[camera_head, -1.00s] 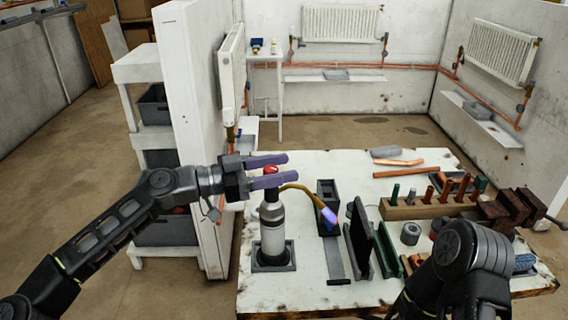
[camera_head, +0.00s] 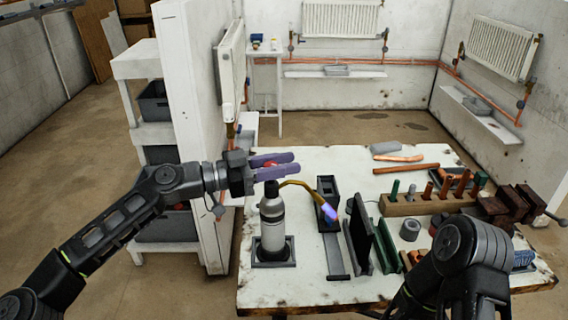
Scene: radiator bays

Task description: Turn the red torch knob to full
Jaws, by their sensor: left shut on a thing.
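The torch (camera_head: 272,222) stands upright in a dark square holder (camera_head: 259,262) at the left of the workbench. Its brass neck curves right and ends in a glowing blue-violet flame tip (camera_head: 329,212). The red knob (camera_head: 271,164) on top of the torch is mostly hidden behind the purple fingers. My left gripper (camera_head: 278,167) reaches in from the left at the torch's top, its fingers closed on the red knob. My right arm (camera_head: 468,258) is at the front right of the bench; its gripper fingers do not show.
A black upright plate (camera_head: 361,232) and a dark box (camera_head: 327,190) stand right of the torch. A wooden rack (camera_head: 420,207) with several handled tools, a vise (camera_head: 507,206) and copper pipe pieces (camera_head: 405,169) lie farther right. A white partition (camera_head: 195,130) rises close behind my left arm.

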